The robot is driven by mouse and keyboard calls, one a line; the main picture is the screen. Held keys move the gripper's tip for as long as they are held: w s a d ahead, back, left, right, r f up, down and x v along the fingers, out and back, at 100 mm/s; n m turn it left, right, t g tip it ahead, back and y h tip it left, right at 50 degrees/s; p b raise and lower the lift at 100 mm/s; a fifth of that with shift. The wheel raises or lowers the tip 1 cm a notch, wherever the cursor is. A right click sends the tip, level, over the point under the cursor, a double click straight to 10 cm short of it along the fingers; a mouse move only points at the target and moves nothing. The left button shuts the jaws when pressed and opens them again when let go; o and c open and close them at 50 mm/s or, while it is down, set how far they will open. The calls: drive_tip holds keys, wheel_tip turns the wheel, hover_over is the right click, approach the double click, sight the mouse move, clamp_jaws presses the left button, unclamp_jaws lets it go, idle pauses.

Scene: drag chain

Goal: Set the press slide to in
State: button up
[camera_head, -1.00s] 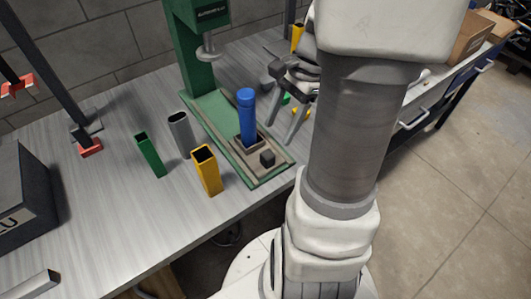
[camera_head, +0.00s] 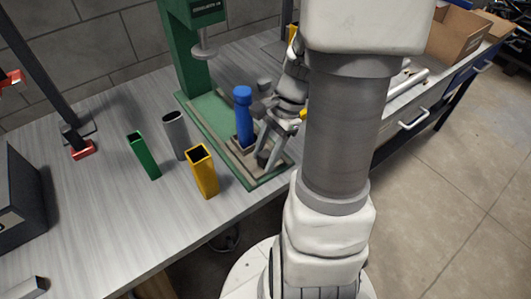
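The press slide (camera_head: 234,152) is a low grey-brown carriage on the front part of the green press base (camera_head: 210,110). A blue bottle-shaped piece (camera_head: 244,115) stands upright on it. The slide sits forward of the press's grey ram (camera_head: 204,50), not under it. My gripper (camera_head: 267,160) points down at the slide's front end, just right of the blue piece. Its fingers are where the slide's dark block-shaped knob was seen earlier, and they hide that knob. I cannot tell whether they touch or grip it.
A green tube (camera_head: 143,156), a grey tube (camera_head: 175,136) and a yellow tube (camera_head: 203,172) stand on the bench left of the press. A dark box (camera_head: 20,198) is at the far left. Open bench lies in front of the tubes.

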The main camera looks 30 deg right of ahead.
clamp_jaws()
idle(1.1)
